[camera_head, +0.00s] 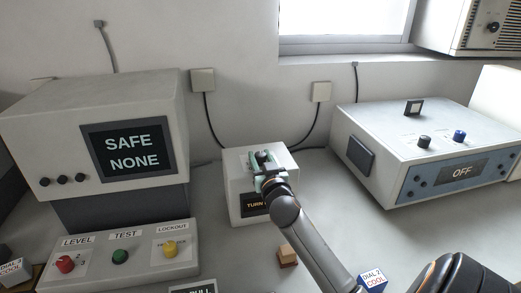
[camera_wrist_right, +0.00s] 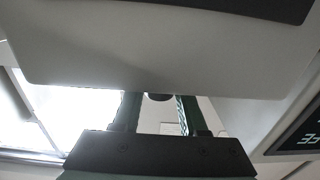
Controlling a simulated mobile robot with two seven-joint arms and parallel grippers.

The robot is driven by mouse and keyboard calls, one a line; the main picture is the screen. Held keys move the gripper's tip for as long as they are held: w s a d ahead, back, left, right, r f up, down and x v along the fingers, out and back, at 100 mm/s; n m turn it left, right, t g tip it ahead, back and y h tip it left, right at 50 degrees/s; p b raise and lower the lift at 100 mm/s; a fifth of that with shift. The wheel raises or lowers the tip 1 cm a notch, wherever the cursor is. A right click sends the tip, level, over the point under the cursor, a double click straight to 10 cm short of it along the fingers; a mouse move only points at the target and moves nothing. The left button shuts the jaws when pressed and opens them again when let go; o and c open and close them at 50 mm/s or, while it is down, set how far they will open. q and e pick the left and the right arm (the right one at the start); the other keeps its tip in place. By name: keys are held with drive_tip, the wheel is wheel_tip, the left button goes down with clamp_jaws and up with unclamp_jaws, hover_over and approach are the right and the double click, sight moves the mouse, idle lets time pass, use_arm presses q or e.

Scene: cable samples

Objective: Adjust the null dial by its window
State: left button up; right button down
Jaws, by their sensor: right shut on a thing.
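A white box (camera_head: 238,181) stands in the middle of the bench. A dark window (camera_head: 256,205) on its front reads "TURN", with the rest of the text hidden by my arm. My right gripper (camera_head: 264,160) reaches down over the box's top and is shut on the dark dial (camera_head: 264,154) there. In the right wrist view the two green fingers of my right gripper (camera_wrist_right: 159,112) stand on either side of the dark dial (camera_wrist_right: 158,97). The dial's pointer or marks cannot be made out. My left gripper is not in view.
A grey tester (camera_head: 60,130) with a "SAFE NONE" screen stands left, behind a panel (camera_head: 145,262) of coloured buttons. A white instrument (camera_head: 385,135) reading "OFF" stands right. A small wooden block (camera_head: 288,256) and a "DIAL 2 COOL" block (camera_head: 373,280) lie near my arm.

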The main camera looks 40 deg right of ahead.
drive_tip(key=shift+d+r+n+t+y+p, duration=0.15)
drive_tip(key=shift+n+t+y+p, duration=0.55)
drive_tip(key=shift+n+y+p, duration=0.7)
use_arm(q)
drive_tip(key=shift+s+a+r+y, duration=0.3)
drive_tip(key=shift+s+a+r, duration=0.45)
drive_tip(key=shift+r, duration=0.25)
use_arm(e)
drive_tip(key=shift+y, duration=0.6)
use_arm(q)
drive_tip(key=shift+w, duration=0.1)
use_arm(e)
drive_tip(key=shift+c, duration=2.2)
unclamp_jaws()
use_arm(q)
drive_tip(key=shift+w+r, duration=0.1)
use_arm(e)
drive_tip(key=v, duration=1.2)
drive_tip(key=shift+s+f, duration=0.25)
drive_tip(key=shift+f, duration=0.05)
